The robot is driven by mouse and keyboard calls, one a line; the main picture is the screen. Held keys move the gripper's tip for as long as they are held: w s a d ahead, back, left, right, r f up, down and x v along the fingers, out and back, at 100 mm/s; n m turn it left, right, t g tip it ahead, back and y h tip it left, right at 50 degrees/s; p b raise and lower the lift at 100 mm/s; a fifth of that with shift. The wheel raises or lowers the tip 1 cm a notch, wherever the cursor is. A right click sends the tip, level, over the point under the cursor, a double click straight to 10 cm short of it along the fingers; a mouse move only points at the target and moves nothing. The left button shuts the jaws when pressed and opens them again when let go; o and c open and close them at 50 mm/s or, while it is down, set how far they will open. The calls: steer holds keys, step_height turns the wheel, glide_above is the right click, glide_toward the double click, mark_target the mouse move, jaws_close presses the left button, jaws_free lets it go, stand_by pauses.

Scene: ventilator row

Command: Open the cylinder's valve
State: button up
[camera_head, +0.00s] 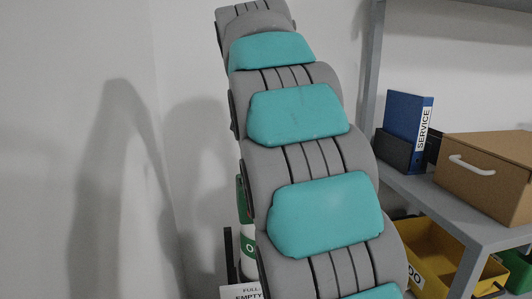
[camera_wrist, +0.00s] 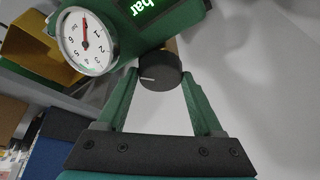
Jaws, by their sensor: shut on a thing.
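In the wrist view, my gripper (camera_wrist: 160,75) has its two green fingers on either side of a round black knob (camera_wrist: 161,74), shut on it. The knob's white mark lies level, towards its left side. The knob sits beside a green housing (camera_wrist: 150,30) with a lit display reading "bar" and a round white gauge (camera_wrist: 75,50). The gauge's red needle points up in the picture. In the head view, a green and white cylinder (camera_head: 248,235) shows only as a strip; my arm hides the rest of it, the knob and my gripper.
A grey shelf (camera_head: 445,213) stands at the right with a blue "SERVICE" binder (camera_head: 405,125), a brown box (camera_head: 490,175) and a yellow bin (camera_head: 425,250) lower down. A "FULL/EMPTY" card (camera_head: 240,292) shows at the bottom. A bare wall (camera_head: 70,100) is at the left.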

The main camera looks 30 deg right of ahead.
steer(key=shift+m, duration=0.5)
steer(key=o, duration=1.4)
steer(key=shift+c, duration=0.2)
steer(key=shift+r, duration=0.1)
steer(key=p+v, duration=0.3)
steer(key=v, duration=0.4)
steer(key=shift+a+r, duration=0.2)
steer(key=shift+r, duration=0.1)
